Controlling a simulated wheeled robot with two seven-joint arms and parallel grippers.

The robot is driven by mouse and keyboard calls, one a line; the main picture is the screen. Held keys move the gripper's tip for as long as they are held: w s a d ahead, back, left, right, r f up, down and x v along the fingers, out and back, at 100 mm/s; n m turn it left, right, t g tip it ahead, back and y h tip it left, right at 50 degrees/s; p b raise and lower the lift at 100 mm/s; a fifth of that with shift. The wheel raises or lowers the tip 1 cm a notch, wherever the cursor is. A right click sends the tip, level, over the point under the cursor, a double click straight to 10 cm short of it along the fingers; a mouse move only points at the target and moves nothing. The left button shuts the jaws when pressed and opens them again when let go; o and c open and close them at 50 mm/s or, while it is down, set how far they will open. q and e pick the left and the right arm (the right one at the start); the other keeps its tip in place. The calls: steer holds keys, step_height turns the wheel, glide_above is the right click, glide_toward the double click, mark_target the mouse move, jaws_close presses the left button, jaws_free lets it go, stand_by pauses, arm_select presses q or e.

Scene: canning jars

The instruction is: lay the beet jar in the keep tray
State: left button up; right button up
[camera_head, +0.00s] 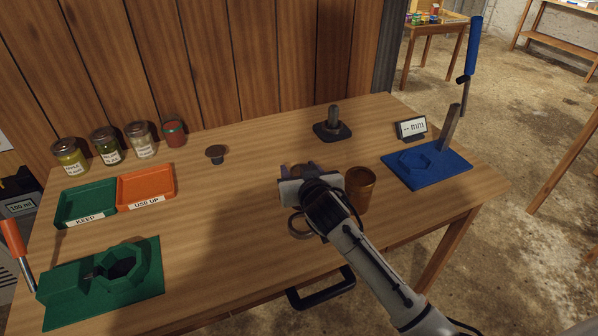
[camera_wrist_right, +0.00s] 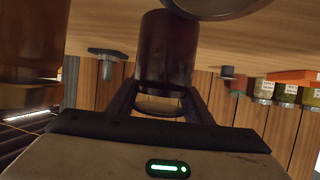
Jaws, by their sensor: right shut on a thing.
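The keep tray (camera_head: 88,201) is a shallow green tray at the left of the table in the head view, with nothing in it. My right gripper (camera_head: 304,178) is over the middle of the table, to the right of the tray and well apart from it. In the right wrist view the gripper (camera_wrist_right: 161,101) is shut on a dark maroon jar (camera_wrist_right: 168,50), which looks like the beet jar; I see no label on it. In the head view this jar is mostly hidden by my gripper. My left gripper is not in view.
An orange use-up tray (camera_head: 147,187) adjoins the keep tray. Several jars (camera_head: 105,147) stand behind them. A green fixture (camera_head: 105,280) is in front, a brown jar (camera_head: 359,188) beside my right gripper, a blue fixture (camera_head: 428,166) at right. The table between trays and gripper is mostly clear.

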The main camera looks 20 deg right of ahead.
steer(key=shift+f, duration=0.1)
steer(key=o, duration=1.4)
steer(key=shift+f, duration=0.15)
